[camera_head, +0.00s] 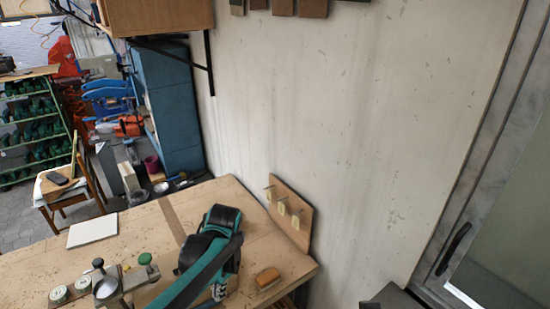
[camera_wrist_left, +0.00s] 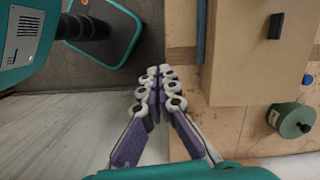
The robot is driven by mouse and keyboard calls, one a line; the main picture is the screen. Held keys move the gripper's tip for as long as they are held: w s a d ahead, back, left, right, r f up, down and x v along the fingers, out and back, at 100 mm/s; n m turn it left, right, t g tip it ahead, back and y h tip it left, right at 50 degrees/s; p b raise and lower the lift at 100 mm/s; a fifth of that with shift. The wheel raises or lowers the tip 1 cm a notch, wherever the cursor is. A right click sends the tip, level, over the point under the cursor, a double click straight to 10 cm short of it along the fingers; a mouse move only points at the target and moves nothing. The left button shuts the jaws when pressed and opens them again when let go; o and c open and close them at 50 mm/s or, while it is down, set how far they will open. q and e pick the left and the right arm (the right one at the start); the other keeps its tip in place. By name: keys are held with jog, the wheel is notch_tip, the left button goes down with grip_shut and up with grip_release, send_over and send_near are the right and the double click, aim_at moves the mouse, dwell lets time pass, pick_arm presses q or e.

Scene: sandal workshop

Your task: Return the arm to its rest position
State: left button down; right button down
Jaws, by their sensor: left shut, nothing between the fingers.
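My left arm, teal and black, reaches over the workbench (camera_head: 45,265) in the head view. Its gripper (camera_head: 219,291) shows only in part, low in the picture behind the arm link. In the left wrist view the left gripper (camera_wrist_left: 156,75) has its purple and white fingers drawn together at the tips, with nothing between them. There it is beside the bench edge, with floor under it on the left. My right gripper is in neither view.
A wooden block (camera_head: 267,278) lies right of the arm. A pegged board (camera_head: 290,212) stands against the wall. The wrist view shows a brown box (camera_wrist_left: 260,75) and a green round object (camera_wrist_left: 290,119).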

pick_arm(q)
jog(key=s+a+f+n+t+h+b, duration=0.1)
jog(key=s+a+f+n+t+b, duration=0.2)
jog(key=s+f+n+t+b, duration=0.5)
notch_tip(320, 180, down, 5)
jog(key=s+n+b, duration=0.1)
jog(key=b, duration=0.8)
jog(key=shift+h, duration=0.4)
